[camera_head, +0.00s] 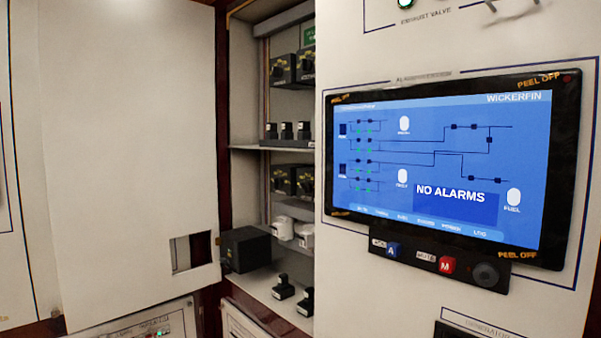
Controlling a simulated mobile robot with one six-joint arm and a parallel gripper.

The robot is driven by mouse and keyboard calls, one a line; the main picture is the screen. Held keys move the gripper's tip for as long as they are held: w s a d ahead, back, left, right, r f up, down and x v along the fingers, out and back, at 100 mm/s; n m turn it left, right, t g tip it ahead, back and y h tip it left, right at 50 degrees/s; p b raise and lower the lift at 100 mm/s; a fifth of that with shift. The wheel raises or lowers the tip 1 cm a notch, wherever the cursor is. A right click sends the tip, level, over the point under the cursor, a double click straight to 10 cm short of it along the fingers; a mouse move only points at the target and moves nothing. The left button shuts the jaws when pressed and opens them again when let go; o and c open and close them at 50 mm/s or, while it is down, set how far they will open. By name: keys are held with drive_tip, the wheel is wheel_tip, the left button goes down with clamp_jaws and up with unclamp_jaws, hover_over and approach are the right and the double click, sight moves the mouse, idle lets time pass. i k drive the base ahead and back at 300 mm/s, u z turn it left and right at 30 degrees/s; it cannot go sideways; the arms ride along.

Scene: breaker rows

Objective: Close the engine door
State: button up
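A tall white door panel (130,150) stands swung open at the left. It has a small rectangular cutout (193,252) near its lower right corner. I see no readable label on it that says engine. To its right is the open cabinet (262,208), with its shelves and breakers showing. A black box (246,249) sits at the cabinet's left side, beside the cutout. I cannot tell what it is fixed to. My gripper is not in view.
Black breakers (293,69) and white units (283,228) stand on the cabinet shelves. At the right, a white panel carries a screen (450,165) reading "NO ALARMS". Below the screen are a blue button (393,250), a red button (447,265) and a dark knob (486,274).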

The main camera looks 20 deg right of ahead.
sight(126, 95)
drive_tip(key=z, duration=0.05)
drive_tip(key=k, duration=0.7)
drive_tip(key=u, duration=1.8)
drive_tip(key=i, duration=2.15)
drive_tip(key=z, duration=0.95)
drive_tip(key=k, duration=0.1)
drive_tip(key=z, duration=2.35)
drive_tip(key=i, duration=0.25)
drive_tip(key=z, duration=0.25)
